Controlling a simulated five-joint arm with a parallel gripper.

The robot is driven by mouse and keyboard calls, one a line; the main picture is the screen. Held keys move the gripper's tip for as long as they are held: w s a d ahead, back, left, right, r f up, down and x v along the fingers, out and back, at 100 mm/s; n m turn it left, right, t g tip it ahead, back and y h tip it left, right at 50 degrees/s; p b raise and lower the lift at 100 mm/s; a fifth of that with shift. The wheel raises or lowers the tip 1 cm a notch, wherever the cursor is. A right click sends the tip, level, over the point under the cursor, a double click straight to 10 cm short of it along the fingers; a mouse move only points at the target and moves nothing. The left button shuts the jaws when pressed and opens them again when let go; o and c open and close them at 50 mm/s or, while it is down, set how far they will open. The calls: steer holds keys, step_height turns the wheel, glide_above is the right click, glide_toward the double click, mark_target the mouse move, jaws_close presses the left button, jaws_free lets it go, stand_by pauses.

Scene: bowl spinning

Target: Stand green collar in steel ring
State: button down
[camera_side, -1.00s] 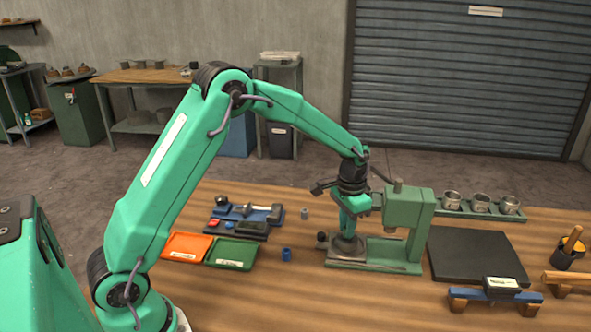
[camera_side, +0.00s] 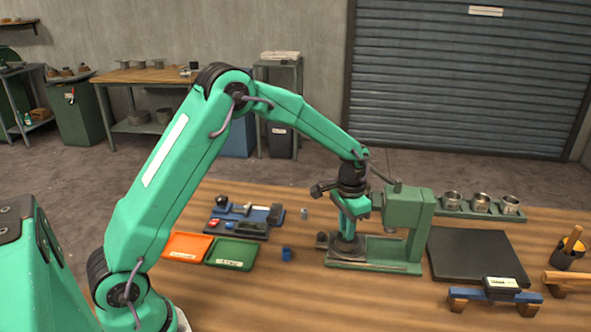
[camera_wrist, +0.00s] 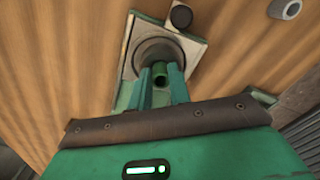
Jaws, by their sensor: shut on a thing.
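The green collar (camera_wrist: 159,72) is a short green tube, seen in the wrist view between the tips of my gripper (camera_wrist: 160,84). My gripper is shut on it. The steel ring (camera_wrist: 158,47) is a round grey piece on the green machine's base, just beyond the fingertips. In the side view my gripper (camera_side: 350,224) points down just above the ring (camera_side: 347,245). The collar cannot be told apart from the green fingers there. Whether the collar touches the ring cannot be told.
The green press column (camera_side: 405,212) stands close right of my gripper. A dark knob (camera_wrist: 181,16) is at the base's edge. A blue cup (camera_side: 287,254) and orange (camera_side: 187,246) and green (camera_side: 231,254) trays lie left. A black mat (camera_side: 475,256) lies right.

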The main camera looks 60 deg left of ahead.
stand_by(0.4)
steer(key=c, duration=0.8)
jaws_free()
steer(key=shift+r, duration=0.2)
